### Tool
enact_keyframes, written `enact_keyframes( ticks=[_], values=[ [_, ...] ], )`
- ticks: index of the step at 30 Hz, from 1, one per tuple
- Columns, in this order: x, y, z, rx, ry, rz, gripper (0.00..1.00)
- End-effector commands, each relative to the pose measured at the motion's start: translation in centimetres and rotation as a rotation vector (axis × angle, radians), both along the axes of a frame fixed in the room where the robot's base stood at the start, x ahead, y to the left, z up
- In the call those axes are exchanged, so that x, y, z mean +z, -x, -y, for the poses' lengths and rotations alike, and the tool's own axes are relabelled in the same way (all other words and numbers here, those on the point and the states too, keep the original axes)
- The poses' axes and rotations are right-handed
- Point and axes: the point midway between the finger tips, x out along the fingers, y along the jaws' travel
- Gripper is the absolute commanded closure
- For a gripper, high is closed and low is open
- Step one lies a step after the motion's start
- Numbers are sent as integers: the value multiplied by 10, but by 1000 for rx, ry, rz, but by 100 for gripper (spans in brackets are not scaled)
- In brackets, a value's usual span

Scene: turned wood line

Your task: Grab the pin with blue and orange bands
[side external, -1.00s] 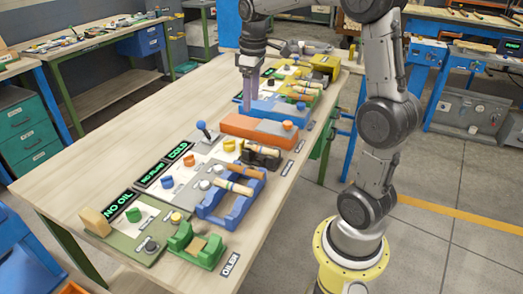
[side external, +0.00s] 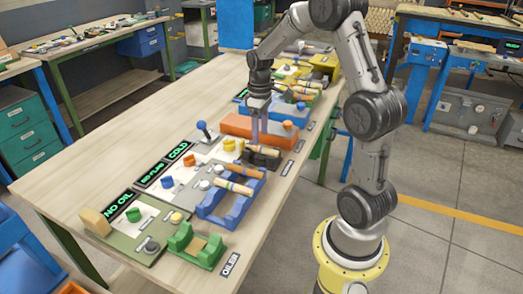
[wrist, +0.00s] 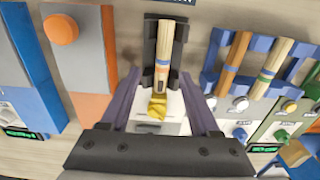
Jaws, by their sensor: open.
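My gripper (side external: 259,140) is open, with its fingers pointing down at the black cradle (side external: 278,161). In the wrist view my gripper (wrist: 161,82) has one finger on each side of a pale wooden pin (wrist: 164,42) in that cradle, with nothing clearly held. This pin has a bluish band and a darker end; the exact colours are hard to tell. The blue rack (side external: 208,208) holds two more pins.
An orange and grey block (side external: 245,127) stands just beyond the black cradle. A yellow knob (wrist: 157,105) sits near the cradle pin's end. A blue-knobbed lever (side external: 202,126), lit displays and a green holder (side external: 196,248) share the bench. Bare wood lies along its left side.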

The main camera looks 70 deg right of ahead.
Motion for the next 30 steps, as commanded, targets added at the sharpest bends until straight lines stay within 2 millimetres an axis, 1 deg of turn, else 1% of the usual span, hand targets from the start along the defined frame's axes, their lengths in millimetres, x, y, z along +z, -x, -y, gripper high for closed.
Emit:
enact_keyframes(
  ticks=[3,7,11,17,18,20,21,28,30],
  values=[
    [-18,1,-4,1,-2,-3,38],
    [-36,1,-4,0,-2,-3,38],
    [-43,0,-4,0,0,-1,38],
    [-43,0,-4,0,0,0,38],
    [-43,0,-4,0,0,0,41],
    [-43,0,-4,0,0,0,52],
    [-43,0,-4,0,0,0,59],
    [-43,0,-4,0,0,0,100],
    [-43,0,-4,0,0,0,100]
  ],
)
